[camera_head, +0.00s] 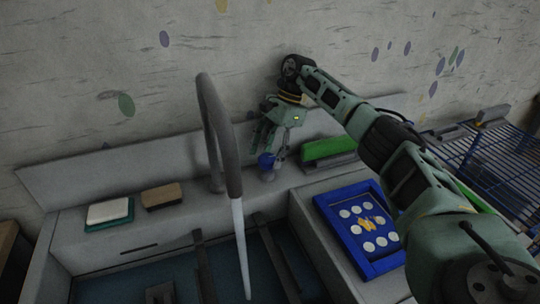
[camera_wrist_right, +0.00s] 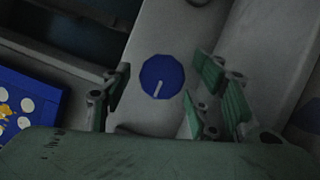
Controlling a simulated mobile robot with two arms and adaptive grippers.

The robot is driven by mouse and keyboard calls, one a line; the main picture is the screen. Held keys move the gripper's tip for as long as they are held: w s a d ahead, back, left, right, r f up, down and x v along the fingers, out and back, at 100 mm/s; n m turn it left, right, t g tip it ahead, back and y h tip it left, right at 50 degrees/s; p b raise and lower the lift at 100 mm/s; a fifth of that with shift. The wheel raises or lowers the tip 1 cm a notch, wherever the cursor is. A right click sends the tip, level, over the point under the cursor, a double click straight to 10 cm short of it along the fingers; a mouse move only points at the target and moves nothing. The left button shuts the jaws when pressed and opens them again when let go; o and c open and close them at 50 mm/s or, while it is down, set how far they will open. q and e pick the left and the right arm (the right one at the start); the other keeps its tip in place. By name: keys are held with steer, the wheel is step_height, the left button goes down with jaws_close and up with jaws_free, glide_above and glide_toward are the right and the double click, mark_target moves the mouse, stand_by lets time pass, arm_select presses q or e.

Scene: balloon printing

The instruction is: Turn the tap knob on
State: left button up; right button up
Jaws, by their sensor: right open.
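The tap knob (camera_head: 266,162) is blue and stands on the sink ledge to the right of the tap. In the right wrist view the knob (camera_wrist_right: 162,76) is a blue disc with a pale pointer line toward its lower edge. My right gripper (camera_head: 272,140) is open just above the knob. In the wrist view its fingers lie on both sides of the knob, with visible gaps. The tap (camera_head: 212,115) is a grey curved spout, and a pale narrow stream (camera_head: 240,245) hangs from its end into the sink. My left gripper is not in view.
A blue tray (camera_head: 325,208) with white discs lies right of the sink. A green-topped block (camera_head: 328,147) stands close to the knob's right. A sponge (camera_head: 108,211) and a brown block (camera_head: 162,196) lie on the left ledge. A blue wire rack (camera_head: 480,150) is far right.

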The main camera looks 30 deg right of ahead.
mark_target(270, 157)
step_height(270, 157, up, 9)
stand_by(0.3)
steer(key=shift+s, duration=0.1)
stand_by(0.4)
